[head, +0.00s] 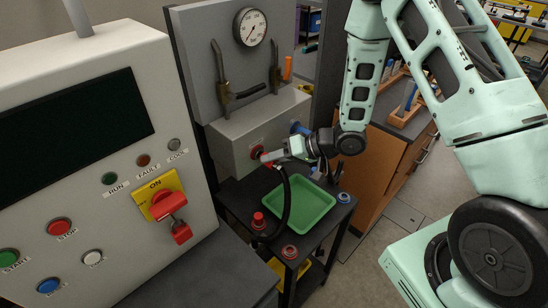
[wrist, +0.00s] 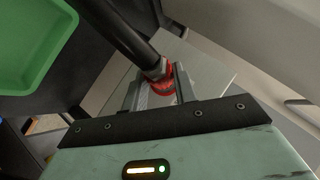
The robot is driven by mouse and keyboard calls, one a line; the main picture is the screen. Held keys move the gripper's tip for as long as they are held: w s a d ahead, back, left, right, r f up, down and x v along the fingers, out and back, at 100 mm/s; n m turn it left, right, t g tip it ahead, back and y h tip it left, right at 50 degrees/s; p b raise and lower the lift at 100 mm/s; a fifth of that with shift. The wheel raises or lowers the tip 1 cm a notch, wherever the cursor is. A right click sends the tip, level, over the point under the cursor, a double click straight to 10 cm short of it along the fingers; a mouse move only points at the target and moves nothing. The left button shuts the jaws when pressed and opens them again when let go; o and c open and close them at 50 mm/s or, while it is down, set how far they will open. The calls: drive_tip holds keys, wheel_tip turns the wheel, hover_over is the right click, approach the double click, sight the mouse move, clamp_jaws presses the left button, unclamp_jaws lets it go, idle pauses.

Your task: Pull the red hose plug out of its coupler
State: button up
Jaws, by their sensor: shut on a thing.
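The red hose plug (wrist: 159,76) sits between the two fingers of my gripper (wrist: 160,90) in the wrist view, with a black hose (wrist: 130,32) running from it to the upper left. In the head view my gripper (head: 271,156) is shut on the red plug (head: 265,158) close to the front of the grey box. A red coupler (head: 257,150) shows on that box right beside the plug. My gripper partly hides the plug, and I cannot tell whether it is seated in the coupler. The hose (head: 287,195) hangs down in a curve to the cart.
A dark cart (head: 325,228) below carries a green tray (head: 328,203), a red fitting (head: 258,220), a red ring (head: 289,251) and a blue ring (head: 343,198). A blue fitting (head: 299,128) is on the grey box (head: 232,135). A control cabinet (head: 100,200) stands at left.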

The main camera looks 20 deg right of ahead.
drive_tip(key=shift+s+d, duration=0.3)
drive_tip(key=shift+s, duration=0.4)
drive_tip(key=shift+s+d, duration=0.25)
drive_tip(key=shift+s, duration=0.45)
drive_tip(key=shift+s+d, duration=0.3)
drive_tip(key=shift+s, duration=0.4)
